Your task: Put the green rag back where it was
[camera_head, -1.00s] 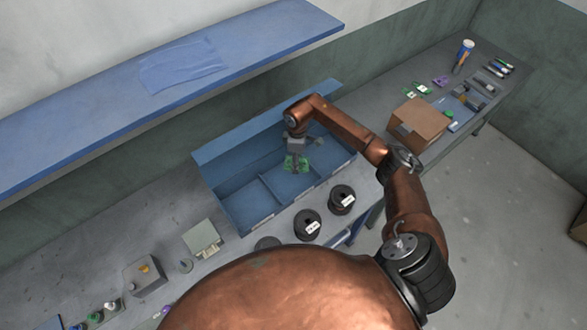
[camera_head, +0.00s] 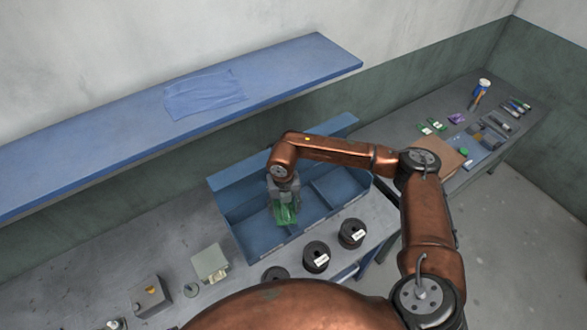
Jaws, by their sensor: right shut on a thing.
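The green rag (camera_head: 286,214) hangs from my right gripper (camera_head: 284,200), which is shut on it. Gripper and rag are over the left part of the blue divided bin (camera_head: 241,229). I cannot tell whether the rag touches the bin floor. Part of the bin's inside is hidden behind my right gripper and forearm. My left gripper is out of view.
Black spools (camera_head: 316,257) stand on the bench in front of the bin, another (camera_head: 351,233) to their right. A blue shelf (camera_head: 290,66) with a blue cloth (camera_head: 203,94) runs above. A cardboard box (camera_head: 449,157) and small items lie on the right bench.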

